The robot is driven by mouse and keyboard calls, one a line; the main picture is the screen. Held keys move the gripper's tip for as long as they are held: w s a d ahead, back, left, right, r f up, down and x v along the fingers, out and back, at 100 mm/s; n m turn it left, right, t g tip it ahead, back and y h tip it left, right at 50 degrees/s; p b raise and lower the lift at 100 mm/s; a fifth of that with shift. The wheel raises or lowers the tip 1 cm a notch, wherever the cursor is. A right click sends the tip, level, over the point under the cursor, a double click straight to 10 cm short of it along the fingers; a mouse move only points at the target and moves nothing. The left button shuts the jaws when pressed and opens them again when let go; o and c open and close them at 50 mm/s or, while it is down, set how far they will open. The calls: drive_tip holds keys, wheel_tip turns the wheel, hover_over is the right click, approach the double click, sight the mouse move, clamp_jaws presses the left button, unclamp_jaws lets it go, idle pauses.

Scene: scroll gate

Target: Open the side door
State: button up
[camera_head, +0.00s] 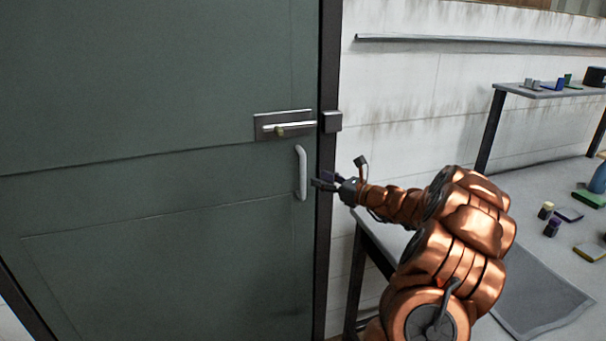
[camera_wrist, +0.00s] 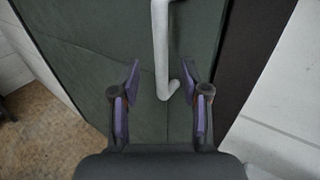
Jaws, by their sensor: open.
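The side door (camera_head: 150,110) is a dark green panel that stands shut in its dark frame (camera_head: 327,70). A pale vertical handle (camera_head: 301,172) is below the bolt. My gripper (camera_head: 318,182) is open just right of the handle's lower part. In the wrist view the handle (camera_wrist: 160,50) runs down between the open fingers (camera_wrist: 160,85), apart from both.
A workbench (camera_head: 530,240) with a grey mat and several small items stands at the right, near my arm. A raised shelf (camera_head: 550,90) is above it. A white wall (camera_head: 420,80) is behind. Room in front of the door is clear.

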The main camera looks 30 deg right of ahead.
sight(305, 173)
drive_tip(key=shift+p+x, duration=0.8)
drive_tip(key=shift+x, duration=3.1)
clamp_jaws()
